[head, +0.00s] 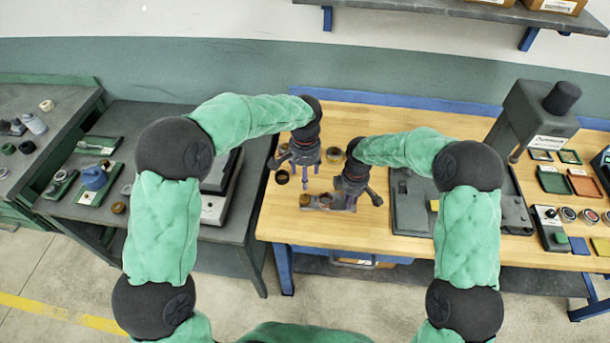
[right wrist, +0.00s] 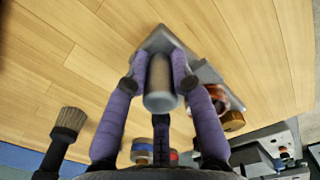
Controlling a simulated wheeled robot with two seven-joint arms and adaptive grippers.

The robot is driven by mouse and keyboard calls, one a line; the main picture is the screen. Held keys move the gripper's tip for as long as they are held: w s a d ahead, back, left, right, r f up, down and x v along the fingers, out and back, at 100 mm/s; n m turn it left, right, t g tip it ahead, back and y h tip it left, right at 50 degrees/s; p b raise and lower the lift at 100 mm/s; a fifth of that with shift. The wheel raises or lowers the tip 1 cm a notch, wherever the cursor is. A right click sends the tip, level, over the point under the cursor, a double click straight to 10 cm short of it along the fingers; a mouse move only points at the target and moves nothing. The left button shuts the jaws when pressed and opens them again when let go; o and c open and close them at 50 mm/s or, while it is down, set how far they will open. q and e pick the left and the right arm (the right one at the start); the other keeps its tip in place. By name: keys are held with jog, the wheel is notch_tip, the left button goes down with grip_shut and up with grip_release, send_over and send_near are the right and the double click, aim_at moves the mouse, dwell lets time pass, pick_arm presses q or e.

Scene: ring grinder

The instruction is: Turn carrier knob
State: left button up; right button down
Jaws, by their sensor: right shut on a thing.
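The carrier (head: 323,203) is a small grey plate low on the wooden bench, near its front edge. A copper-coloured round part (head: 305,200) sits at its left end; it also shows in the right wrist view (right wrist: 232,119). My right gripper (head: 350,194) is shut on an upright grey cylinder (right wrist: 160,92) on the carrier. I cannot tell for certain whether this cylinder is the knob. The purple fingers lie along both its sides. My left gripper (head: 304,172) points down over the bench, behind the carrier, its fingers spread and apparently empty.
A dark ring (head: 282,177) lies left of my left gripper, and a round part (head: 334,154) behind. A brush (right wrist: 68,124) shows at left in the right wrist view. A dark machine base (head: 410,205) stands close right of my right gripper.

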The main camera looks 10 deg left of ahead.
aim_at(305, 198)
pick_arm(q)
notch_tip(305, 198, down, 12)
jog(key=n, duration=0.7)
dwell(0.8)
jog(key=c, duration=1.2)
